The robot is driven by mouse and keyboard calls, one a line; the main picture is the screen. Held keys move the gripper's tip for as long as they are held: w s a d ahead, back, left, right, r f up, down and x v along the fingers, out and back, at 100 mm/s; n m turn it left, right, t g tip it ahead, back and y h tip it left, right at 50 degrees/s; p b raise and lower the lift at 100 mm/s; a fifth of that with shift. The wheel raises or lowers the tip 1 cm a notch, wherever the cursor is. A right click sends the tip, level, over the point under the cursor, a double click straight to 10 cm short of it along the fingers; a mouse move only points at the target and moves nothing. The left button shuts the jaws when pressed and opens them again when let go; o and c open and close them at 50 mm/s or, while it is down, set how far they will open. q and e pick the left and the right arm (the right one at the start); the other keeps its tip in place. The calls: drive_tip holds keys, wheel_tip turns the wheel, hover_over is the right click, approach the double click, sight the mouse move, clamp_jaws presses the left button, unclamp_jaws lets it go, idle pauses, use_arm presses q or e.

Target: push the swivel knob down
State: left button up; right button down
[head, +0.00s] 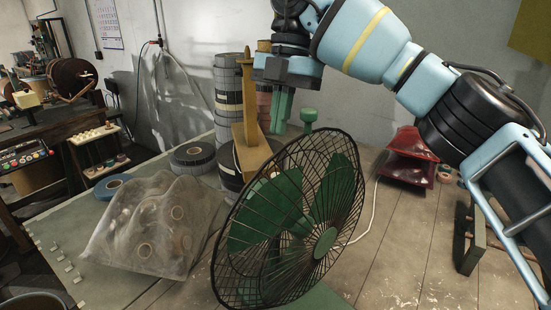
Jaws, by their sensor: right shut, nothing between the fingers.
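A green fan (325,240) with a dark wire cage stands on the table, its face tilted to the right. A green swivel knob (308,116) sticks up behind the top of the cage; its base is hidden by the cage. My right gripper (280,128) points down just left of the knob, its green fingers shut and empty. The fingertips are a little lower than the knob's top. I cannot tell whether they touch the knob or differ in depth. My left gripper is out of view.
A wooden post (249,110) and stacked tape rolls (228,85) stand behind and left of the fan. A clear bag of rolls (150,225) lies at left. The table (400,250) right of the fan is mostly clear.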

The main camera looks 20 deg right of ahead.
drive_tip(key=x, duration=0.6)
drive_tip(key=shift+w+d+f, duration=0.1)
drive_tip(key=shift+w+d, duration=0.05)
drive_tip(key=shift+d, duration=0.2)
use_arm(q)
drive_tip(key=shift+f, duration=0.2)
use_arm(e)
drive_tip(key=shift+f, duration=0.65)
